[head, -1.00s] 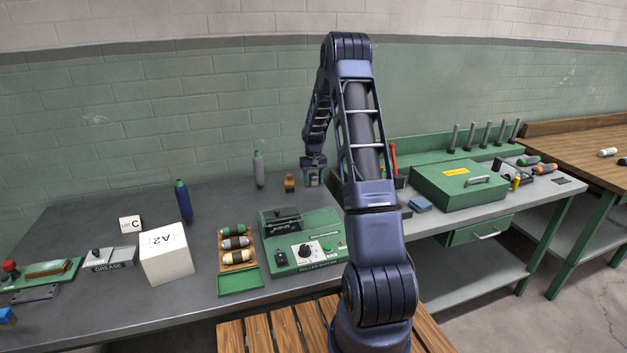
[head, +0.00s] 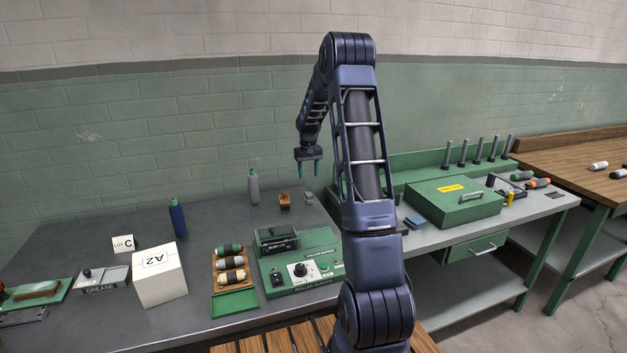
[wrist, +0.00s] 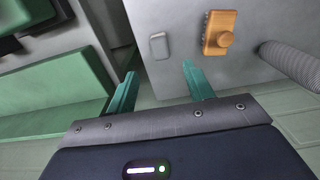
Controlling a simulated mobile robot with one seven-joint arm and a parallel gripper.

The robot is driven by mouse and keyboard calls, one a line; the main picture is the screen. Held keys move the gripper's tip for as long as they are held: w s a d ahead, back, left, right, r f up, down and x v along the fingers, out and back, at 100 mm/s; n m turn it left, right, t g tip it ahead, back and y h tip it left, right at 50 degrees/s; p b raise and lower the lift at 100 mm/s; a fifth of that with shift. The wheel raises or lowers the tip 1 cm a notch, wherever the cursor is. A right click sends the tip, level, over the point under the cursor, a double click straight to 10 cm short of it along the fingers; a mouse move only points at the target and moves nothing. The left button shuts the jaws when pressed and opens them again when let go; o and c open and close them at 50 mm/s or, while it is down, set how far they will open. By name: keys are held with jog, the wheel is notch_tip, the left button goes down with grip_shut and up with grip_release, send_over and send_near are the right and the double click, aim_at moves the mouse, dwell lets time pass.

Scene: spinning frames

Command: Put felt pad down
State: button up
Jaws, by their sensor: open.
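A small grey pad (head: 308,197), which looks like the felt pad, lies on the grey bench top beside a small wooden block with a knob (head: 285,200). In the wrist view the pad (wrist: 159,46) lies flat on the bench, just beyond and between the fingertips, with the knobbed block (wrist: 219,34) to its right. My gripper (head: 309,175) is open and empty, pointing down above the pad and apart from it. Its two green fingers also show in the wrist view (wrist: 160,84), spread wide with nothing between them.
A grey bottle (head: 254,188) stands left of the block. The green roller machine (head: 318,272) and a tray of rollers (head: 220,286) are nearer the front. A white A2 box (head: 160,280) stands further left. A green toolbox (head: 455,205) is on the right bench.

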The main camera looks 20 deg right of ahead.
jog(key=s+a+r+t, duration=0.1)
jog(key=s+a+r, duration=0.2)
jog(key=s+r, duration=0.7)
jog(key=s+a+r+t, duration=0.1)
jog(key=s+a+r, duration=0.2)
jog(key=s+r, duration=0.75)
jog(key=s+a+f+t, duration=0.1)
jog(key=s, duration=1.2)
jog(key=s+a+t, duration=0.1)
jog(key=s+a, duration=0.1)
jog(key=s, duration=1.2)
jog(key=shift+s+f+t, duration=0.2)
jog(key=shift+f+t, duration=0.1)
jog(key=shift+f, duration=0.1)
